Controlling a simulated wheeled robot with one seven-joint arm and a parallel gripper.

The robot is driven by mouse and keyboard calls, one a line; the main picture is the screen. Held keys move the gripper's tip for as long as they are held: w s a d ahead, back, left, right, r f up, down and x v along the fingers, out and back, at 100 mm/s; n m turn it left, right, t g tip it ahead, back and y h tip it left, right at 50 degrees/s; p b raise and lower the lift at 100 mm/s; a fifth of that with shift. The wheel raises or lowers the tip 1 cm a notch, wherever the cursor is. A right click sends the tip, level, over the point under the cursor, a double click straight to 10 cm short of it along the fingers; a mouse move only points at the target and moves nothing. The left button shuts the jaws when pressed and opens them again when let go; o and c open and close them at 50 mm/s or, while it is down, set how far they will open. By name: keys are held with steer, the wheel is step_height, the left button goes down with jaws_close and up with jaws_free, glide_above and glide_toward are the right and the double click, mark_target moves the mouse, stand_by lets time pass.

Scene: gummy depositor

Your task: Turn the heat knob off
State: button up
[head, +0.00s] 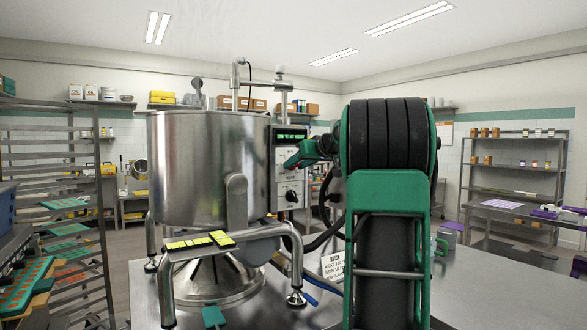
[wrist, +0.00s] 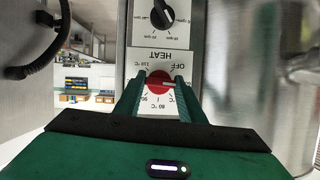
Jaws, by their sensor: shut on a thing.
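The red heat knob (wrist: 157,88) is on the control panel in the wrist view, with a HEAT label printed upside down beside it. OFF is printed at its upper right in the picture, and temperature marks sit around it. A pale mark on the knob points to the right of the picture. My gripper (wrist: 160,84) has its green fingers on both sides of the knob, shut on it. In the head view my gripper (head: 297,162) is against the panel (head: 291,150) and hides most of the knob.
A black rpm knob (wrist: 163,15) is close by on the same panel; it also shows in the head view (head: 291,196). The large steel kettle (head: 205,170) stands left of the panel. A steel table (head: 470,285) lies in front. A tray rack (head: 55,160) is at left.

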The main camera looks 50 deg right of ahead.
steer(key=shift+w+a+f+n+h, duration=0.15)
steer(key=shift+n+h, duration=0.6)
steer(key=shift+n, duration=0.4)
steer(key=shift+a+n+h, duration=0.15)
steer(key=shift+n+h, duration=0.65)
steer(key=shift+n, duration=0.4)
steer(key=shift+w+a+f+n+h, duration=0.15)
steer(key=shift+n+h, duration=0.6)
steer(key=shift+n, duration=0.4)
steer(key=shift+g, duration=0.3)
steer(key=o, duration=1)
steer(key=shift+o, duration=0.2)
steer(key=v, duration=1.1)
